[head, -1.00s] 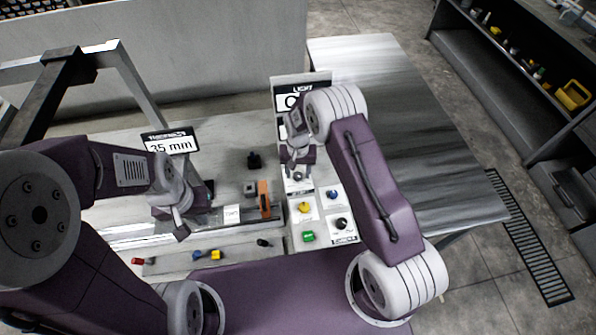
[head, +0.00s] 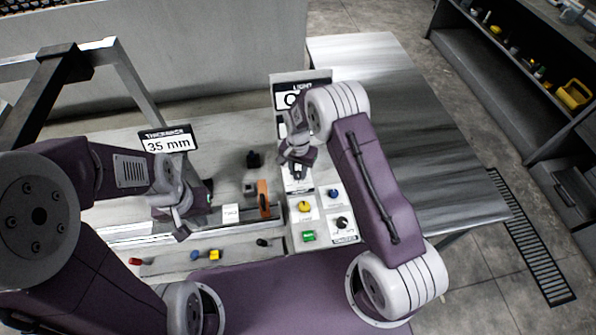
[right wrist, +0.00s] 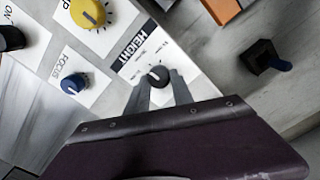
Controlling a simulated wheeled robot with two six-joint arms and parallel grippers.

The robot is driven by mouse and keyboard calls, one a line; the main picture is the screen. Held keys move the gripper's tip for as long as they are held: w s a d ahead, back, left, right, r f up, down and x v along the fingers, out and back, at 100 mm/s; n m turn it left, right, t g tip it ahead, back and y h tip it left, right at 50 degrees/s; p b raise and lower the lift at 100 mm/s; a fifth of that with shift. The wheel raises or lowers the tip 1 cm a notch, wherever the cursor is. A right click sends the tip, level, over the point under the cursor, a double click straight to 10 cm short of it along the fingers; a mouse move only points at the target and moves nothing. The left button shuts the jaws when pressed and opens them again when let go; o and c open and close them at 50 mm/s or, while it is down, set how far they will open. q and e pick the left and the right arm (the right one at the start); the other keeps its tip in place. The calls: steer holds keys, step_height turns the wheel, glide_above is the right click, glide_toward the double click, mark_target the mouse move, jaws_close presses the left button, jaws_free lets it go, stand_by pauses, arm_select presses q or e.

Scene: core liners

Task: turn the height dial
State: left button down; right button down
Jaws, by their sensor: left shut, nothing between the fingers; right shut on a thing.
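The height dial (right wrist: 157,74) is a small dark knob with a white pointer mark, on a white plate labelled HEIGHT (right wrist: 140,55) in the right wrist view. The two fingers of my right gripper (right wrist: 160,86) close around the knob from either side. In the head view my right gripper (head: 297,172) is over the upper left part of the control panel, and it hides the dial. My left gripper (head: 181,232) is shut and empty over the left part of the bench, away from the dial.
A yellow knob (right wrist: 88,13) and a blue focus knob (right wrist: 73,84) sit near the dial. A green button (head: 308,236) and a black knob (head: 341,223) are lower on the panel. A display (head: 167,143) reads 35 mm.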

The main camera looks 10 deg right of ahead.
mark_target(298, 173)
steer(key=m+b, duration=0.1)
steer(key=m, duration=0.4)
steer(key=shift+s+m, duration=0.1)
steer(key=shift+m, duration=0.2)
steer(key=m, duration=0.4)
steer(key=shift+r+m, duration=0.1)
steer(key=shift+m, duration=0.2)
steer(key=c, duration=1.3)
jaws_free()
steer(key=shift+c, duration=0.2)
steer(key=shift+o, duration=1.2)
steer(key=shift+s+a, duration=0.1)
steer(key=shift+r+b, duration=0.35)
step_height(298, 173, up, 8)
steer(key=b, duration=0.1)
steer(key=shift+r, duration=0.2)
